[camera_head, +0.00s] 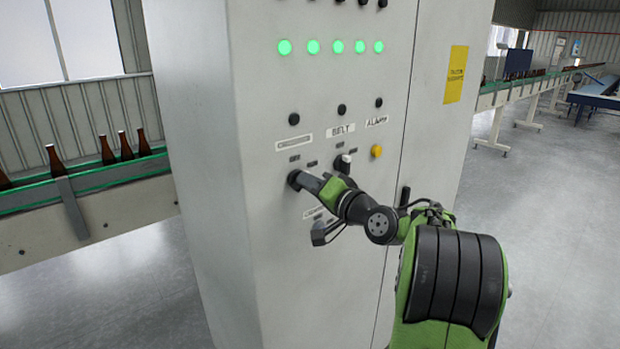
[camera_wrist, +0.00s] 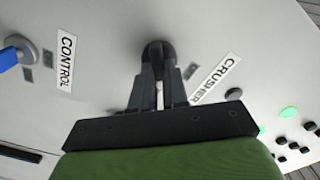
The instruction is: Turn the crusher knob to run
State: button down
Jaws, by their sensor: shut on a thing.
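The crusher knob (camera_head: 293,179) is a black rotary knob on the front of a grey cabinet, below a white label. In the wrist view the knob (camera_wrist: 158,49) sits beside the label (camera_wrist: 216,80) reading CRUSHER. My gripper (camera_head: 303,182) reaches in from the right and is at the knob. In the wrist view its two dark fingers (camera_wrist: 157,72) are closed on the knob's sides. The knob's grip is mostly hidden between the fingers, so its pointing direction cannot be told.
The BELT knob (camera_head: 343,161) and a yellow button (camera_head: 376,151) under ALARM sit close right of my gripper. A switch with a blue part (camera_wrist: 12,57) is by the CONTROL label (camera_wrist: 66,61). Green lamps (camera_head: 313,46) are lit above. Bottles (camera_head: 126,147) stand on a conveyor at left.

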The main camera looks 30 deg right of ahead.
jog(key=shift+m+p, duration=0.4)
jog(key=shift+m, duration=0.4)
jog(key=shift+f, duration=0.1)
jog(key=c, duration=1.1)
grip_release()
jog(key=shift+c, duration=0.2)
jog(key=shift+s, duration=0.1)
jog(key=s+d+b, duration=0.1)
jog(key=s+b, duration=0.2)
jog(key=s, duration=1.2)
jog(key=shift+s+d+b, duration=0.25)
jog(key=shift+s+b, duration=0.05)
